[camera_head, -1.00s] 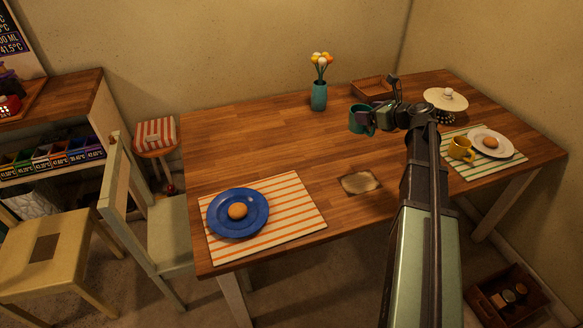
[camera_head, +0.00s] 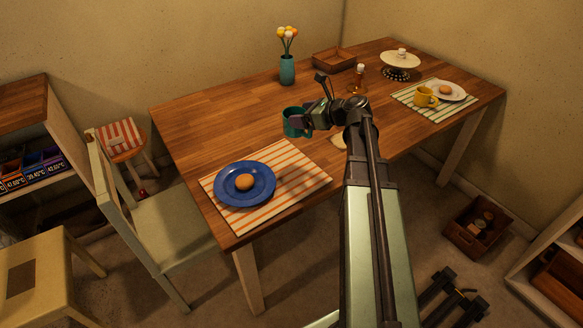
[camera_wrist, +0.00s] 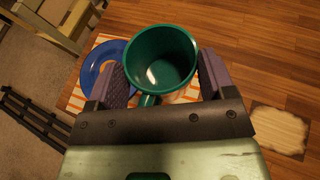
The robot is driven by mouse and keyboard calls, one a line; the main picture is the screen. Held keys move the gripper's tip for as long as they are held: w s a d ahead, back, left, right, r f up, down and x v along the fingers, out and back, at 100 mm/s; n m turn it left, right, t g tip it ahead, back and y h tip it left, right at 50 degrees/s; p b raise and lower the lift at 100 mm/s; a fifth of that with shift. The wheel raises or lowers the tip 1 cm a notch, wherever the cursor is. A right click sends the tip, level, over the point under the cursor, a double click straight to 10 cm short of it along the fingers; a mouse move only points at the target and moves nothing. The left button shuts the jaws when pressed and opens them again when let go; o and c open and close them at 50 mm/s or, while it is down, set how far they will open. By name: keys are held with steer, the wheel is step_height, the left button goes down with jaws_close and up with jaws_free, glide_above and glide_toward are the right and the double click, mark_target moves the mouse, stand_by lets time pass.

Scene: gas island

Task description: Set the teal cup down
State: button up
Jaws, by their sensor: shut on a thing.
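The teal cup (camera_head: 294,122) is held upright in my gripper (camera_head: 308,118) over the wooden table, near the back right of the orange-striped mat (camera_head: 302,163). In the wrist view the cup (camera_wrist: 160,58) shows its open, empty inside, with its handle toward my wrist. The purple fingers of my gripper (camera_wrist: 163,80) are on either side of it and shut on it. Whether the cup's base touches the table cannot be told.
A vase of flowers (camera_head: 287,68), a wooden tray (camera_head: 334,61) and a cake stand (camera_head: 401,60) stand farther back. The table's left part is clear.

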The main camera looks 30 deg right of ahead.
step_height(320, 180, down, 14)
steer(key=b, duration=1.1)
steer(key=shift+f, duration=0.1)
steer(key=shift+r, duration=0.25)
steer(key=shift+f, duration=0.25)
steer(key=o, duration=1)
steer(key=shift+r, duration=0.25)
steer(key=shift+s+d+r, duration=0.1)
steer(key=shift+s+r, duration=0.15)
steer(key=p+v, duration=0.4)
steer(key=v, duration=0.7)
steer(key=shift+d+p, duration=0.15)
steer(key=shift+p, duration=0.15)
